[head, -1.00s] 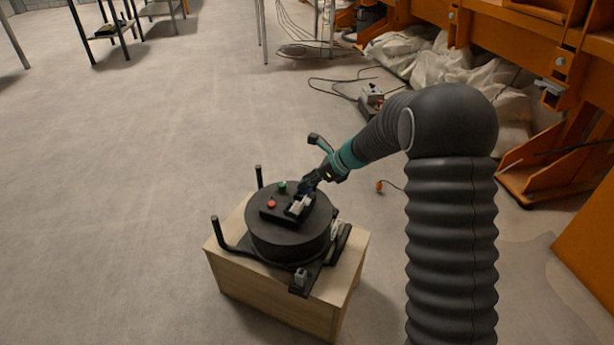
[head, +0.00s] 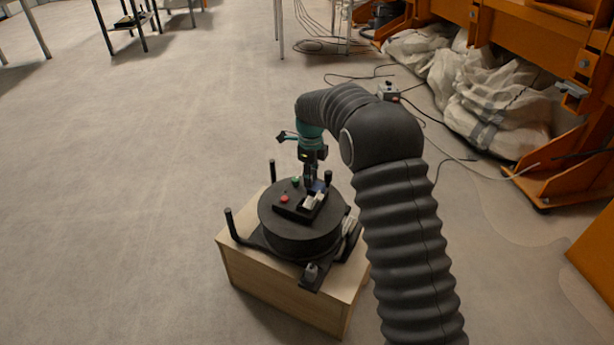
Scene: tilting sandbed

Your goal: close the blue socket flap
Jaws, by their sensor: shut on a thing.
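A black round drum (head: 290,236) carries a raised black panel with a red button (head: 284,198), a green button (head: 295,182) and pale socket parts (head: 312,202). The blue socket flap (head: 320,186) shows as a small patch at the panel's far right end, standing up rather than lying flat. My gripper (head: 310,187) points down from above at this end. Its fingers are closed at the flap and partly hide it. The exact contact is too small to see.
The drum stands on a wooden box (head: 285,295) with upright black posts (head: 231,224) at its edges. My arm covers the right side. Orange steelwork (head: 520,60) and white sacks (head: 490,95) lie behind.

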